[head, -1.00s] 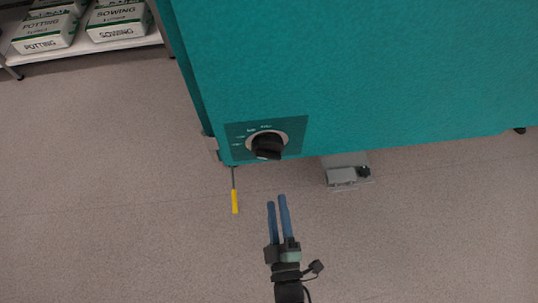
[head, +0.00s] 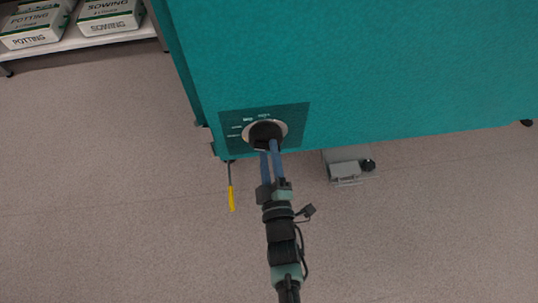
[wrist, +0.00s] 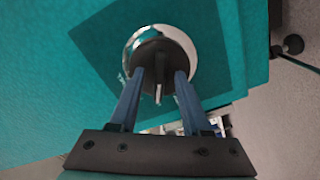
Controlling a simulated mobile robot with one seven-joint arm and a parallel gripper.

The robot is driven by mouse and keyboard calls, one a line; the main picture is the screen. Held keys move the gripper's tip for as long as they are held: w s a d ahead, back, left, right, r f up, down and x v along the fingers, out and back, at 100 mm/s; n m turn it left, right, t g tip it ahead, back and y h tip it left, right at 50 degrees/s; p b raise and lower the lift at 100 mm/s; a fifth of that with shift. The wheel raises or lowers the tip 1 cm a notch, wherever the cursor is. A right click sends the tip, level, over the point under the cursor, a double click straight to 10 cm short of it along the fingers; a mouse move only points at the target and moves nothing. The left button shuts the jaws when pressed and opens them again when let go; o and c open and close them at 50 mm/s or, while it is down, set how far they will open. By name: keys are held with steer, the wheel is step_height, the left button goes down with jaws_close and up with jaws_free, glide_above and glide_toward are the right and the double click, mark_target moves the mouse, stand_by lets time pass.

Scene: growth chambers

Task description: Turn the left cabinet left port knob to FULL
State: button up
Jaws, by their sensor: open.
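The black port knob (head: 265,131) sits in a pale ring on the dark panel (head: 293,117) at the lower left of the teal cabinet (head: 350,70). In the wrist view the knob (wrist: 158,58) shows as a dark disc with a raised grip bar (wrist: 158,93). My gripper (head: 270,148) is at the knob, its two blue fingers open. In the wrist view the gripper (wrist: 158,82) has one finger on each side of the grip bar, with a gap to it. The panel's labels are too small to read.
A yellow-handled tool (head: 231,198) hangs below the cabinet's left corner. A grey pedal-like box (head: 345,171) is under the cabinet, right of my gripper. A shelf with potting and sowing boxes (head: 108,14) stands at the upper left. The floor between is clear.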

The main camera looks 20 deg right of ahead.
jaws_close()
steer(key=shift+m, duration=0.3)
stand_by(0.3)
steer(key=m+p, duration=0.1)
steer(key=m, duration=0.4)
steer(key=m+p, duration=0.1)
steer(key=m, duration=0.5)
stand_by(0.3)
steer(key=shift+m, duration=0.3)
jaws_free()
